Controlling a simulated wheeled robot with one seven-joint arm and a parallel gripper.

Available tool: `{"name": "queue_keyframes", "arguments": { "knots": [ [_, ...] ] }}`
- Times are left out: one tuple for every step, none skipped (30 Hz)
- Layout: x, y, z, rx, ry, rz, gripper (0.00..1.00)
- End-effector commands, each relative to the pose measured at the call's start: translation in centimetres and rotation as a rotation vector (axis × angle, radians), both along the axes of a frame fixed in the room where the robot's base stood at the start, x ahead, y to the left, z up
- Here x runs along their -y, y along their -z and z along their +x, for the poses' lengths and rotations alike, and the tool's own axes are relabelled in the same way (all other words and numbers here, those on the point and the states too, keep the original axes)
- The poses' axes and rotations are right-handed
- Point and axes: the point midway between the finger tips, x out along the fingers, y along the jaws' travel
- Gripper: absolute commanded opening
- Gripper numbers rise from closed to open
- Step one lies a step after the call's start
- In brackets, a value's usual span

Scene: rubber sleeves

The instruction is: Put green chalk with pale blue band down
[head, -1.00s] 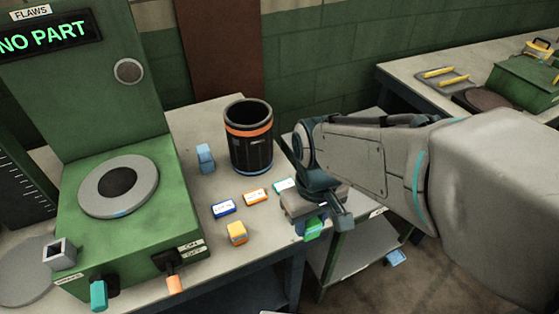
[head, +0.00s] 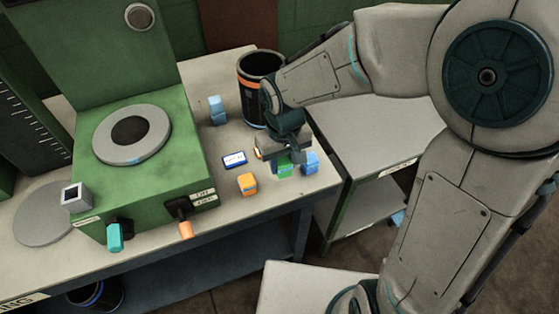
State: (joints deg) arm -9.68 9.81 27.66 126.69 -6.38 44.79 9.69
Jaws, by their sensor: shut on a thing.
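My gripper (head: 284,156) is shut on the green chalk (head: 284,171), which shows just below the jaws over the front right part of the bench. Its pale blue band is hard to make out at this size. I cannot tell whether the chalk touches the bench top. A blue chalk (head: 310,163) is just right of it, partly hidden by the gripper. A yellow-orange chalk (head: 247,184) stands to the left, near the front edge. A pale blue chalk (head: 217,110) stands farther back.
A blue-edged label card (head: 234,160) lies left of my gripper; the gripper covers other cards. A black bin (head: 258,82) with an orange band stands behind. A green machine (head: 150,190) with a round plate (head: 131,133) fills the left. A grey side table (head: 380,130) is right.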

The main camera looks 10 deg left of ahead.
Motion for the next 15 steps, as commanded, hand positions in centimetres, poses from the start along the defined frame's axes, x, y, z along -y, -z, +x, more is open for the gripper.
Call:
{"name": "queue_keyframes", "arguments": {
  "knots": [
    [-0.5, 0.3, 0.3, -0.001, -0.003, 0.0, 0.14],
    [-0.6, 0.5, 0.5, -0.001, -0.002, 0.0, 0.14],
    [-0.8, 0.6, 0.7, -0.001, -0.001, -0.001, 0.14],
    [-0.9, 0.7, 0.7, -0.001, -0.001, -0.001, 0.14],
    [-1.0, 0.8, 0.8, -0.001, -0.001, -0.001, 0.14],
    [-1.1, 0.9, 0.9, -0.001, -0.001, -0.001, 0.14],
    [-1.1, 1.1, 0.9, -0.001, -0.001, -0.001, 0.14],
    [-1.1, 1.4, 0.9, -0.001, -0.001, -0.002, 0.14],
    [-1.1, 1.9, 0.9, -0.002, -0.001, -0.002, 0.14],
    [-1.1, 2.4, 0.8, -0.004, -0.001, -0.003, 0.14],
    [-1.1, 2.9, 0.8, -0.003, -0.002, -0.002, 0.14],
    [-1.1, 3.3, 0.8, -0.003, -0.002, -0.003, 0.14],
    [-1.1, 3.7, 0.8, -0.003, -0.001, -0.002, 0.14],
    [-1.1, 4.0, 0.8, -0.002, -0.001, -0.001, 0.14],
    [-1.1, 4.2, 0.8, -0.001, -0.001, -0.002, 0.14]
  ]
}}
